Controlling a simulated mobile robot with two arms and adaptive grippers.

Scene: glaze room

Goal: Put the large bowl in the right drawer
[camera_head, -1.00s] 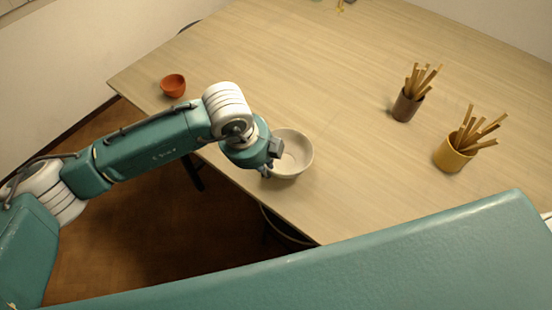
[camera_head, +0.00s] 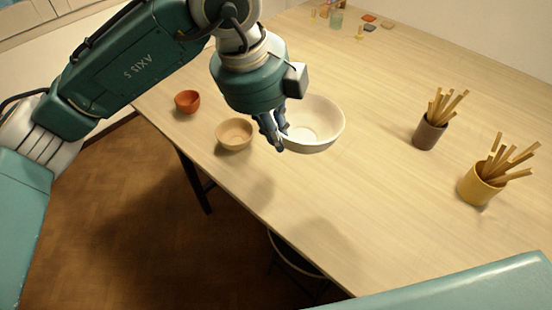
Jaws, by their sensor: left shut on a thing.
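The large bowl (camera_head: 322,122) is white and shows just right of my left gripper (camera_head: 274,138). The gripper's fingers are shut on the bowl's left rim. The bowl appears raised above the table, close to its left front edge, and is roughly level. My left arm comes in from the upper left, and the wrist covers part of the bowl's left side. The right drawer is not in view. My right gripper is not in view.
On the wooden table (camera_head: 375,185), a small tan bowl (camera_head: 234,135) and an orange bowl (camera_head: 187,101) stand at the left edge. A brown cup (camera_head: 430,133) and a yellow cup (camera_head: 477,187) hold sticks on the right. A stool (camera_head: 296,262) is below the front edge.

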